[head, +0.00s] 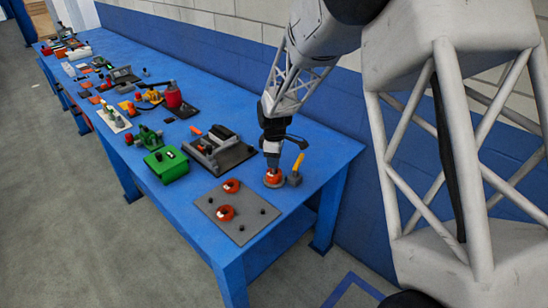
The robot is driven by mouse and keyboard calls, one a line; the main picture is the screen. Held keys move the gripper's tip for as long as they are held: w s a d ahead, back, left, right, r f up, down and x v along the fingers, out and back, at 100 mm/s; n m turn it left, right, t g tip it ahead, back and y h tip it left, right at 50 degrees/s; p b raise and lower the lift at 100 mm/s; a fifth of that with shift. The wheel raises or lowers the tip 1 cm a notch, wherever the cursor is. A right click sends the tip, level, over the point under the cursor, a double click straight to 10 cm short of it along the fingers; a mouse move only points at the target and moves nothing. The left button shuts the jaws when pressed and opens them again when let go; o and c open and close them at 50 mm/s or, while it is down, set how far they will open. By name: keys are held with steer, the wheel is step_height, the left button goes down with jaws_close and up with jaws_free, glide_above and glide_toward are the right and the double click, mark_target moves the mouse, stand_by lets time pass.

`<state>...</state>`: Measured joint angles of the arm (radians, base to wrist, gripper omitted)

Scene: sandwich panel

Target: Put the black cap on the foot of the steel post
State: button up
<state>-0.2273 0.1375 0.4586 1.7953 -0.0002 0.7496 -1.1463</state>
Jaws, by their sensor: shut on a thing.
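My gripper (273,165) points straight down near the right end of the blue table. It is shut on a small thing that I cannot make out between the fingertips. The fingertips are at the top of a round orange piece (273,181), and I cannot tell whether they touch it. Small black pieces stand on a grey plate, one near its left side (211,200) and one near its front (241,228). I cannot tell which is the black cap. I cannot clearly pick out the steel post or its foot.
A yellow-handled item on a grey base (295,180) stands close right of my gripper. The grey plate (253,201) with two orange round pieces lies front left. A grey device (218,150) and a green box (167,165) stand further left. The blue table's (316,160) right end is bare.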

steer(key=shift+f, duration=1)
stand_by(1.8)
steer(key=o, duration=1)
steer(key=shift+o, duration=0.4)
steer(key=shift+o, duration=1.2)
steer(key=shift+r, duration=0.1)
steer(key=shift+r, duration=3.65)
